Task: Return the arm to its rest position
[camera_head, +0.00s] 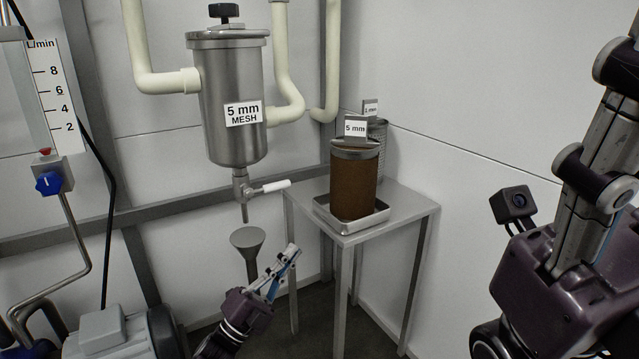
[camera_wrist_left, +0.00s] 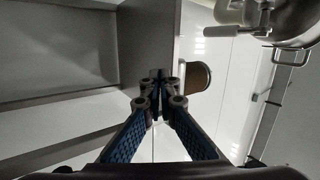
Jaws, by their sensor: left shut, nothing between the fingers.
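My left gripper (camera_head: 287,257) is low in the middle of the head view, beside a grey funnel (camera_head: 248,238) and in front of the metal table. Its fingers are shut and hold nothing. The left wrist view shows the fingertips together (camera_wrist_left: 159,86). My right arm (camera_head: 590,190) is folded up at the right edge of the head view. Its gripper cannot be made out.
A steel strainer tank (camera_head: 228,143) labelled "5 mm MESH" hangs on the wall with a white-handled valve. A metal table (camera_head: 404,211) holds a brown-coated basket (camera_head: 354,185) in a tray (camera_head: 322,211), with another basket (camera_head: 378,136) behind. A motor (camera_head: 110,335) is at lower left.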

